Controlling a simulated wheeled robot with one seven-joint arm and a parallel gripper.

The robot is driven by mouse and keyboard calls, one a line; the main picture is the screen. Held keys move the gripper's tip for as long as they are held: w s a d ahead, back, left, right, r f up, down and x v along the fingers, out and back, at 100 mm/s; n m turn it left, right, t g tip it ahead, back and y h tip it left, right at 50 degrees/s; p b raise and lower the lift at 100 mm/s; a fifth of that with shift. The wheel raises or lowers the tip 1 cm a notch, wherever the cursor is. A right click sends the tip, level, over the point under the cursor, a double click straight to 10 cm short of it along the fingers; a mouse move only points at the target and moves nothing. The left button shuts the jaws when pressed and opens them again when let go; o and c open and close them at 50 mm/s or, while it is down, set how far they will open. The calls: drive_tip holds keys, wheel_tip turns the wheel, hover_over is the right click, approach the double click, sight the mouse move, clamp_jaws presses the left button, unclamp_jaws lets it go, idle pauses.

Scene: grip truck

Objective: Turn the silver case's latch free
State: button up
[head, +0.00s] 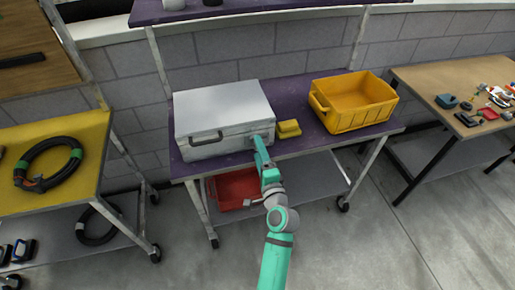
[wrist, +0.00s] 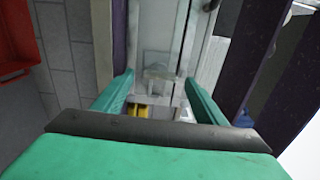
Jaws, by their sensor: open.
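The silver case (head: 222,108) stands shut on the purple shelf table, with a dark handle (head: 206,137) on its front. Its pale front also shows in the wrist view (wrist: 165,30). A small metal latch (wrist: 157,73) shows there between my fingertips, though I cannot tell whether it touches either finger. My gripper (head: 260,138) is at the right end of the case's front. In the wrist view my gripper (wrist: 160,77) is open, with one green finger on each side of the latch. In the head view my gripper hides the latch.
Small yellow blocks (head: 288,129) lie just right of the case, with a yellow crate (head: 350,117) farther right. A red bin (head: 232,196) sits on the lower shelf. Bare purple tabletop (head: 300,88) shows behind the blocks.

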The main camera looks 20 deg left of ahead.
drive_tip(key=v, duration=0.8)
drive_tip(key=shift+s+d, duration=0.2)
drive_tip(key=shift+s, duration=0.05)
drive_tip(key=s+d+f+n+h, duration=0.1)
drive_tip(key=s+d+f+h, duration=0.35)
drive_tip(key=s, duration=0.35)
drive_tip(key=s+d+f+n+h, duration=0.1)
drive_tip(key=s+d+f+h, duration=0.2)
drive_tip(key=s+d+f, duration=0.4)
drive_tip(key=s+d+r+n+h, duration=0.1)
drive_tip(key=s+r+n, duration=0.2)
drive_tip(key=s, duration=0.7)
drive_tip(key=s+d+r+n+h, duration=0.1)
drive_tip(key=s+r+n, duration=0.2)
drive_tip(key=s+n, duration=0.3)
drive_tip(key=shift+f+v, duration=0.35)
drive_tip(key=shift+v, duration=2.15)
drive_tip(key=shift+s+a+h, duration=0.1)
drive_tip(key=shift+a+h, duration=0.05)
drive_tip(key=shift+h, duration=0.1)
